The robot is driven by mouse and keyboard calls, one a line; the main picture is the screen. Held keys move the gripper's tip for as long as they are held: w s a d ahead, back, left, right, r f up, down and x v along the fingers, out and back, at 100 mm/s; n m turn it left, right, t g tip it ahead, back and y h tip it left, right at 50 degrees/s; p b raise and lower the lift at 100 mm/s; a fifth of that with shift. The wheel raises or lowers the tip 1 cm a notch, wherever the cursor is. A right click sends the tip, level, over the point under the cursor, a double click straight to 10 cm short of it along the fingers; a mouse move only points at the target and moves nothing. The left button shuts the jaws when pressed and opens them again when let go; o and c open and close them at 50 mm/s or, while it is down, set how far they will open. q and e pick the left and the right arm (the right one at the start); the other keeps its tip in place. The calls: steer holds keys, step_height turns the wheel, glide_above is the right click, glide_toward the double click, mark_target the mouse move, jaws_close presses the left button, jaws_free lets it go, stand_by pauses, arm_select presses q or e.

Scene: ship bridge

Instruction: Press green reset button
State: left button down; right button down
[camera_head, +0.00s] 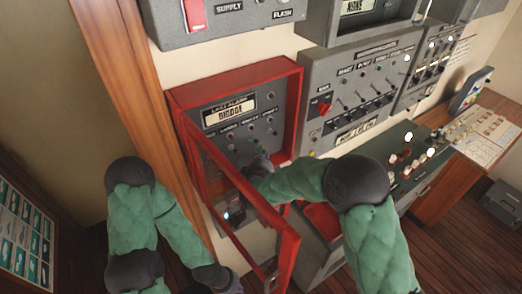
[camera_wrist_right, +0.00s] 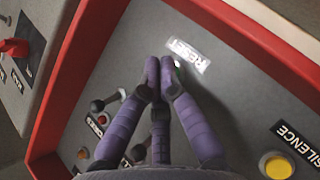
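In the right wrist view, a small green patch of the reset button (camera_wrist_right: 177,63) shows beside the white RESET label (camera_wrist_right: 188,55) on a grey panel. My right gripper (camera_wrist_right: 160,66) has its purple fingers drawn together, with the tips right at the button and covering most of it. Whether they touch it or press it in, I cannot tell. In the head view my right gripper (camera_head: 258,166) reaches into the open red alarm cabinet (camera_head: 296,105), and the button is hidden there. My left gripper (camera_head: 226,282) hangs low by the bottom edge, its fingers not clear.
The cabinet's red-framed door (camera_head: 286,262) stands swung open toward me, close to my right forearm. A yellow button (camera_wrist_right: 277,166) beside a SILENCE label and black toggle levers (camera_wrist_right: 97,106) share the panel. A grey switch panel (camera_head: 356,90) adjoins on the right.

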steer(key=s+d, duration=0.1)
steer(key=s, duration=0.1)
steer(key=s+d, duration=0.2)
steer(key=shift+p, duration=0.35)
stand_by(0.3)
stand_by(0.6)
steer(key=s+d+f+m+g+y, duration=0.1)
steer(key=s+d+f+m+g, duration=0.15)
steer(key=f, duration=0.45)
steer(key=s+d+f+m+g, duration=0.2)
steer(key=s+d+f, duration=0.15)
steer(key=f, duration=0.35)
steer(key=s+d+f+m+g+y, duration=0.1)
steer(key=s+d+f+m+g, duration=0.1)
steer(key=s+f, duration=0.35)
steer(key=s+d+f+m+g+y, duration=0.2)
steer(key=s+f+m+g, duration=0.3)
steer(key=s, duration=0.6)
steer(key=s+d+f+m+g+y, duration=0.1)
steer(key=s+f+m+g, duration=0.35)
steer(key=s, duration=0.65)
step_height(320, 180, down, 33)
steer(key=w+a+t+b, duration=0.1)
steer(key=w+t+b, duration=0.1)
steer(key=b, duration=3)
steer(key=shift+a+n+b, duration=0.3)
steer(key=shift+a+n, duration=0.05)
steer(key=shift+n, duration=0.05)
